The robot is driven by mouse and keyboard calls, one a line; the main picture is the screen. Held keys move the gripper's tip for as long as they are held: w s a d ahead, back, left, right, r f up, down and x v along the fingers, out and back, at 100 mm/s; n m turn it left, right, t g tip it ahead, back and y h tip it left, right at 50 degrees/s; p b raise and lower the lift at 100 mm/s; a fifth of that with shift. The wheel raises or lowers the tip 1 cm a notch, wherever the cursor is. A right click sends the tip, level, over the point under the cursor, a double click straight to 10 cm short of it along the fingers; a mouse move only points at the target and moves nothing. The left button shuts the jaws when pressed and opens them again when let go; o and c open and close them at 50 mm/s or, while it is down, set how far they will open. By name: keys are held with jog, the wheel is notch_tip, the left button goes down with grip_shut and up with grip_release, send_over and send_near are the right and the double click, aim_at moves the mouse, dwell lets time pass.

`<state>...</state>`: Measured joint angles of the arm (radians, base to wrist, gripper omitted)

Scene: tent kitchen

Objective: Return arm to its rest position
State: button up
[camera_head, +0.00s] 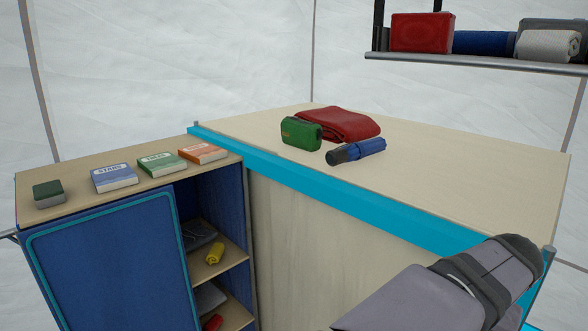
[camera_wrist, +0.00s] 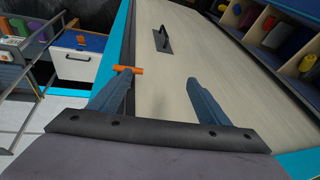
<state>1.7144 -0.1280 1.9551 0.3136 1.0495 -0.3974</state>
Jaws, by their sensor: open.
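My gripper (camera_wrist: 159,81) shows in the wrist view with its two blue-grey fingers spread wide and nothing between them. A pale wooden panel (camera_wrist: 172,98) with a dark handle (camera_wrist: 163,40) lies beyond the fingers. A short orange bar (camera_wrist: 128,70) shows at the tip of the left finger; I cannot tell whether they touch. In the head view, my grey arm (camera_head: 420,295) is at the lower right, in front of the cyan-edged counter. The gripper's fingers cannot be made out there.
The counter (camera_head: 470,180) holds a red folded cloth (camera_head: 340,124), a green case (camera_head: 301,133) and a blue umbrella (camera_head: 357,150); its right part is bare. Several books and a small green-topped box (camera_head: 48,194) lie on the blue cabinet (camera_head: 100,265). A loaded shelf (camera_head: 480,63) hangs upper right.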

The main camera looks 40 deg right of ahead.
jog(key=w+a+f+n+y+b, duration=0.1)
jog(key=w+a+f+n, duration=0.3)
jog(key=w, duration=0.3)
jog(key=w+a+f+n+y+b, duration=0.1)
jog(key=w+a+f, duration=0.4)
jog(key=w+a, duration=0.2)
jog(key=w+a+f+n+y+b, duration=0.1)
jog(key=w+a+f+n, duration=0.3)
jog(key=w, duration=0.3)
jog(key=a+f+n+g+b, duration=0.1)
jog(key=a+f+n, duration=0.2)
jog(key=a, duration=0.8)
jog(key=a+f+n+g+b, duration=0.1)
jog(key=a+f+n, duration=0.3)
jog(key=a+f, duration=0.3)
jog(key=a, duration=0.4)
jog(key=shift+s+a+f+g+y, duration=0.15)
jog(key=shift+f+g+y, duration=0.05)
jog(key=shift+g+y, duration=0.1)
